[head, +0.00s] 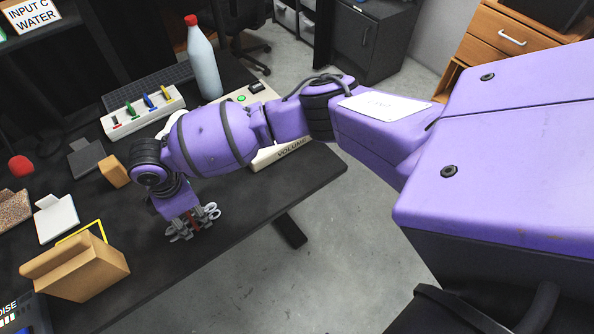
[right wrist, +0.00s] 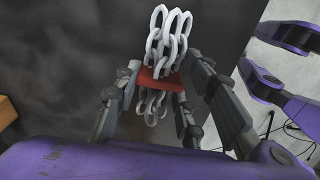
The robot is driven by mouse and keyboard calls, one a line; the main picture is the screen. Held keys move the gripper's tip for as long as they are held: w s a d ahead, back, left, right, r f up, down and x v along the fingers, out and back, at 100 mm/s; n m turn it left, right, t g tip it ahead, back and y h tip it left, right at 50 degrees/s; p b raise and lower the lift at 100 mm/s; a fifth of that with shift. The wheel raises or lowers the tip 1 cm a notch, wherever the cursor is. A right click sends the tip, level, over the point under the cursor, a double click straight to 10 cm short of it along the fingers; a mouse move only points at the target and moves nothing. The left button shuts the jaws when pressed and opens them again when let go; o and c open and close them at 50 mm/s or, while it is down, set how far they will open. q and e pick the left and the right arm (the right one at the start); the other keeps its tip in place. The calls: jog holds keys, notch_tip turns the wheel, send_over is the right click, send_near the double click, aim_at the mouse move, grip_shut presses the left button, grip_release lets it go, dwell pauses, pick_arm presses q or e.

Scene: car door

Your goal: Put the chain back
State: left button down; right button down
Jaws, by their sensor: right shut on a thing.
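A pale grey metal chain with thick links (right wrist: 170,38) is bunched between the fingers of my right gripper (right wrist: 160,88) in the right wrist view. A red piece (right wrist: 160,80) crosses the chain there, with links showing on both sides of it. In the head view my right gripper (head: 194,223) points down over the front part of the black table, with some chain links (head: 211,211) beside the fingers. It is shut on the chain. I cannot tell whether the chain touches the table. My left gripper is not in the head view.
On the black table (head: 285,185) stand a cardboard box (head: 85,270), a small tan block (head: 115,171), a white panel (head: 56,219), a switch strip (head: 140,112) and a white bottle with a red cap (head: 203,62). The table is clear right of the gripper, up to its front edge.

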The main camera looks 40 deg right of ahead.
aim_at(190, 217)
jog(key=shift+f, duration=0.15)
jog(key=c, duration=1.1)
grip_release()
notch_tip(190, 217, up, 12)
jog(key=shift+r+p, duration=0.25)
jog(key=shift+p, duration=0.25)
